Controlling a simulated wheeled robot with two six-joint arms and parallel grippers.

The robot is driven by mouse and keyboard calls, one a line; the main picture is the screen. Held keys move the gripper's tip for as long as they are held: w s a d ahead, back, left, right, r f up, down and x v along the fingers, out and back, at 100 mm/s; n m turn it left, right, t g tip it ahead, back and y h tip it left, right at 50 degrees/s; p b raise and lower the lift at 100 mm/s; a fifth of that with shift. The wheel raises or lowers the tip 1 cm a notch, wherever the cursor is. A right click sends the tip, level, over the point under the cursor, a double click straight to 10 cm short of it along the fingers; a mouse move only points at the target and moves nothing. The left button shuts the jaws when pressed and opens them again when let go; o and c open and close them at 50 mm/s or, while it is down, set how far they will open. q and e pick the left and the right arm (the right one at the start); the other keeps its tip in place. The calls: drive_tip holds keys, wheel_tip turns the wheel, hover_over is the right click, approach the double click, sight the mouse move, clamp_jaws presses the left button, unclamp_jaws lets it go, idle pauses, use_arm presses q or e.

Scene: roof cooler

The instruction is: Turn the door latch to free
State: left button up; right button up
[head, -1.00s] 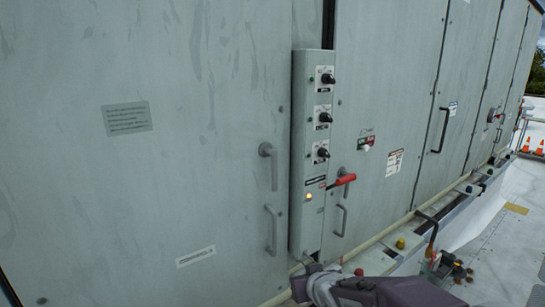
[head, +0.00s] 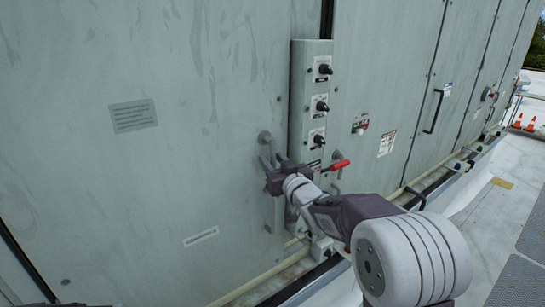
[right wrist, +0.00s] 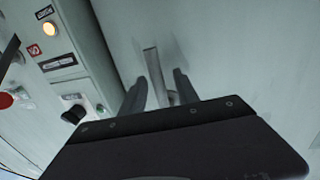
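The door latch (head: 264,137) is a grey lever on the large left door panel, beside the switch box. In the head view its round pivot shows, and my right gripper hides most of the lever below it. My right gripper (head: 271,161) is in front of the lever. In the right wrist view a grey bar (right wrist: 153,70), seemingly the latch lever, stands between the two dark fingers of the gripper (right wrist: 158,88). The fingers are apart, with gaps visible beside the bar. My left gripper is not in view.
A narrow switch box (head: 311,100) with several black knobs stands just right of the latch. A red-handled lever (head: 339,165) sticks out beside it. A pale pipe (head: 245,289) runs along the cabinet's foot. Open roof (head: 488,220) lies to the right.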

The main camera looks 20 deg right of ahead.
drive_tip(key=shift+w+d, duration=0.1)
drive_tip(key=shift+w, duration=0.05)
clamp_jaws()
idle(1.4)
